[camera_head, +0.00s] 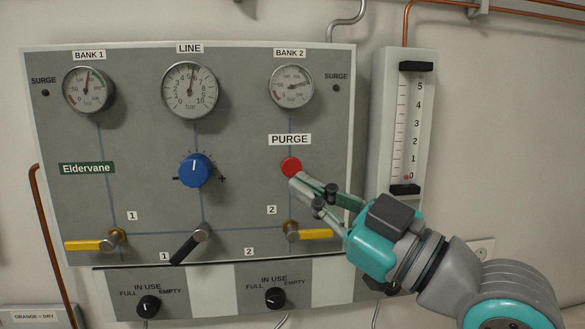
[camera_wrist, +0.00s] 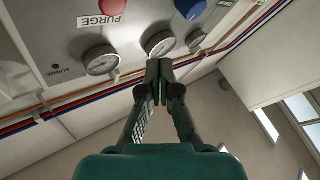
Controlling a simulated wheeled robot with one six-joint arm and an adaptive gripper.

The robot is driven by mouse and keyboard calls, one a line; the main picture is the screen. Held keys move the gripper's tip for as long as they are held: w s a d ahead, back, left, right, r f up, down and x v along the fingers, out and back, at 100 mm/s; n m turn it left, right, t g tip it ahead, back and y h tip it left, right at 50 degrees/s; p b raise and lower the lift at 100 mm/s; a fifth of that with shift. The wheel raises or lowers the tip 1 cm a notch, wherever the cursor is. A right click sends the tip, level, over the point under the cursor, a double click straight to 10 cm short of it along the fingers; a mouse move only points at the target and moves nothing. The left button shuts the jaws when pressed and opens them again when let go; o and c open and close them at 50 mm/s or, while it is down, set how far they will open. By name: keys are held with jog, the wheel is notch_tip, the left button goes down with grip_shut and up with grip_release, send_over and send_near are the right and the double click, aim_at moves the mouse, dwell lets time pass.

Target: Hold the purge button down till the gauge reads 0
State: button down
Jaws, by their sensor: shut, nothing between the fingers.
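The red purge button (camera_head: 291,167) sits under the PURGE label (camera_head: 289,140) on the grey panel. It also shows at the top edge of the wrist view (camera_wrist: 112,6). My gripper (camera_head: 296,182) is shut and empty, its tips just below the button in the head view. Whether they touch it I cannot tell. The LINE gauge (camera_head: 190,90) has its needle pointing nearly straight up, near mid-scale. The BANK 1 gauge (camera_head: 88,89) needle also points about up. The BANK 2 gauge (camera_head: 291,87) needle points right.
A blue knob (camera_head: 195,170) is left of the button. Yellow levers (camera_head: 316,234) (camera_head: 84,245) and a black lever (camera_head: 186,247) stand out below. A flow tube (camera_head: 408,130) at the right has a red float near its bottom. Black selector knobs (camera_head: 275,298) sit underneath.

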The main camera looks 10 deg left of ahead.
aim_at(284, 164)
jog(key=w+a, duration=0.2)
jog(key=w, duration=0.4)
jog(key=shift+w, duration=0.3)
jog(key=shift+w, duration=0.2)
dwell(1.1)
jog(key=shift+w, duration=0.2)
jog(key=shift+w+a, duration=0.2)
jog(key=shift+w, duration=0.4)
dwell(2.2)
jog(key=shift+s, duration=0.1)
dwell(1.9)
jog(key=shift+s+d, duration=0.25)
jog(key=shift+s, duration=0.65)
